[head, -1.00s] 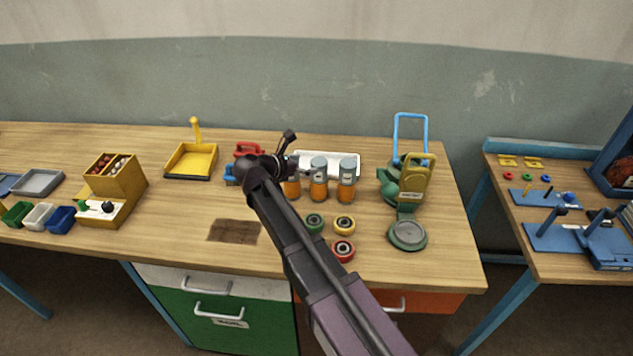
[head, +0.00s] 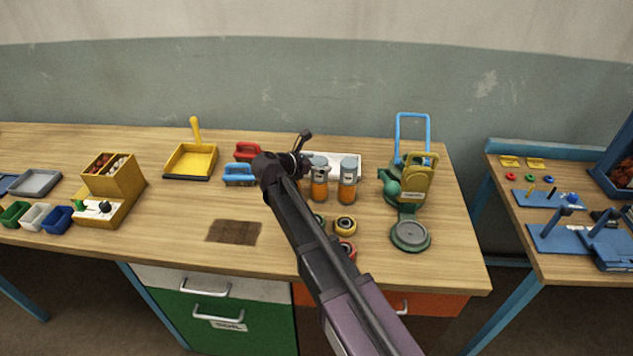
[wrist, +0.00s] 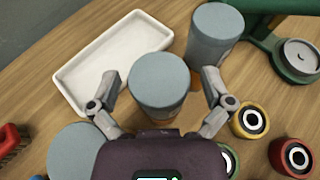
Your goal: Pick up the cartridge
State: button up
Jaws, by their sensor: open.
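Several cartridges with grey caps and orange bodies stand upright in a row on the bench. The middle cartridge (head: 319,184) and the right cartridge (head: 347,181) show in the head view; the left one is hidden behind my arm. In the wrist view the middle cartridge (wrist: 159,82) lies between the two fingers of my open gripper (wrist: 160,92), with one finger on each side. The left cartridge (wrist: 75,152) is partly covered by my gripper's body, and the right cartridge (wrist: 214,36) is beside the right finger. I cannot tell whether either finger touches a cartridge.
A white tray (wrist: 105,62) lies behind the row. Yellow (head: 345,225) and red (wrist: 293,156) rings lie in front. A green device with a round base (head: 410,236) stands to the right. Red (head: 247,150) and blue (head: 239,174) brushes lie left. The bench is clear around a dark patch (head: 233,231).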

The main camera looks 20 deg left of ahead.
dwell(0.4)
jog(key=c, duration=1.2)
jog(key=shift+r, duration=0.15)
jog(key=shift+c, duration=0.2)
notch_tip(320, 180, up, 4)
jog(key=p, duration=0.4)
jog(key=s+a+p, duration=0.1)
jog(key=s, duration=1.5)
jog(key=shift+a+r, duration=0.25)
jog(key=shift+r, duration=0.1)
